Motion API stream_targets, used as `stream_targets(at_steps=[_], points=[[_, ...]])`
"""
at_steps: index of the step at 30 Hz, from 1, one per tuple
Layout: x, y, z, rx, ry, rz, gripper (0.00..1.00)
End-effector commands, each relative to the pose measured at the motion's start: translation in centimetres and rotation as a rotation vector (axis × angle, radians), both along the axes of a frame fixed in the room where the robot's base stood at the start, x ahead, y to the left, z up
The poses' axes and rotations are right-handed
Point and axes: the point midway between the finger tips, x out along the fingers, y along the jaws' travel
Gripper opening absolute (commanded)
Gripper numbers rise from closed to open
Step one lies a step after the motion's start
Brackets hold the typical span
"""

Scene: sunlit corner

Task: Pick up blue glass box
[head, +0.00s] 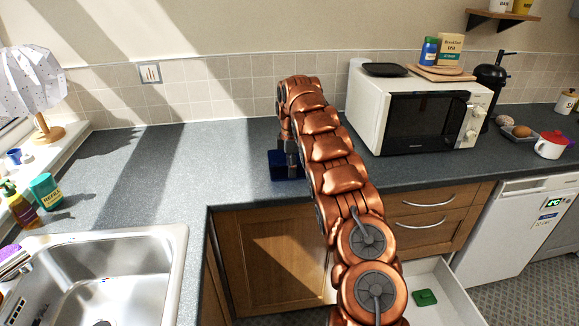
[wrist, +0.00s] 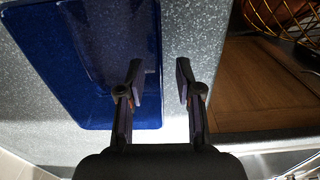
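The blue glass box (head: 279,166) sits on the grey worktop near its front edge, partly hidden by my arm in the head view. In the wrist view the blue glass box (wrist: 95,40) fills the upper left, with its right edge near the picture's middle. My gripper (wrist: 160,78) is open. Its left finger overlaps the box just inside that right edge, and its right finger is past the edge, over bare worktop. I cannot tell whether either finger touches the box. In the head view my gripper (head: 291,158) is mostly hidden behind the arm.
A white microwave (head: 422,110) stands right of my arm. A steel sink (head: 105,280) is at the lower left. An open white drawer (head: 445,290) holds a green item (head: 425,297). The worktop (head: 180,160) left of the box is clear. A wire basket (wrist: 275,18) shows in the wrist view.

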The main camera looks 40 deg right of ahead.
Motion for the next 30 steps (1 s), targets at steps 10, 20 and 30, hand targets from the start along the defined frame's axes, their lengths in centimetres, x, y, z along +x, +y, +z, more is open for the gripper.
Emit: stream_targets(at_steps=[10,20,30], points=[[-0.09,-0.08,-1.09,-0.001,0.000,-0.002,0.35],[-0.06,-0.07,-1.04,-0.001,0.000,-0.001,0.13],[-0.06,-0.06,-1.05,-0.001,0.000,-0.001,0.00]])
